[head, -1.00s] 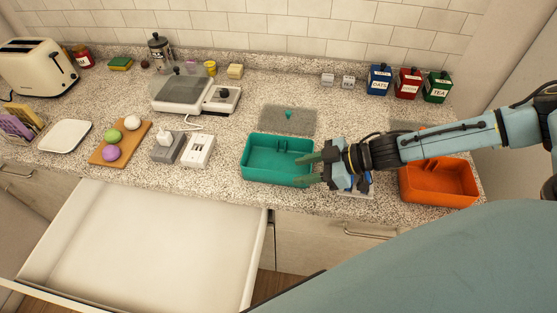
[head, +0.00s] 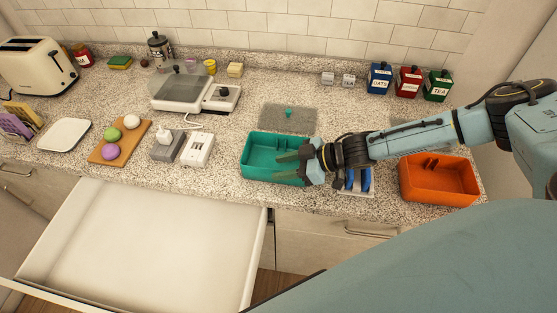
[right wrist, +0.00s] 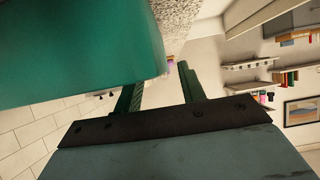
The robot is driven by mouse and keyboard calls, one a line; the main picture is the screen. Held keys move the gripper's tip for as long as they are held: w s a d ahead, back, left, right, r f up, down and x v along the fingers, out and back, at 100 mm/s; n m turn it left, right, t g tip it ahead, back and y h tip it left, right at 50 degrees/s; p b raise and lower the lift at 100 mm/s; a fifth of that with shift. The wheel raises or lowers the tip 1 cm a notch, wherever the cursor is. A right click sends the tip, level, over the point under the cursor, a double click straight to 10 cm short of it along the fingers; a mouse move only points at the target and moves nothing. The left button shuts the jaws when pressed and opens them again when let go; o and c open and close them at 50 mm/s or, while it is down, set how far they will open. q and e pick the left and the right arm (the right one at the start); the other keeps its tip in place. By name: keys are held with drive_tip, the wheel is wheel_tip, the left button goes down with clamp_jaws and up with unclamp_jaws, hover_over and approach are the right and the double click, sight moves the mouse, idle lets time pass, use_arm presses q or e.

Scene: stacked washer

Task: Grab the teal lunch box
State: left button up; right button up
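The teal lunch box (head: 255,170) sits open and upright on the granite counter near its front edge. My right gripper (head: 280,166) is at the box's right end, its fingers pointing left over the box. The two fingers are apart with nothing seen between them. In the right wrist view the box's teal side (right wrist: 80,50) fills the upper left, close to the two spread fingers of the right gripper (right wrist: 158,85). I cannot tell whether the fingers touch the box. The gripper hides the box's right end. My left gripper is not in view.
An orange box (head: 440,196) stands to the right, with a blue item (head: 357,181) on a white holder between the two boxes. An open white drawer (head: 150,245) juts out below the counter. A grey mat (head: 287,119) lies behind the teal box.

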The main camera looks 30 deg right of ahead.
drive_tip(key=shift+x, duration=1.4)
drive_tip(key=shift+c, duration=0.4)
clamp_jaws()
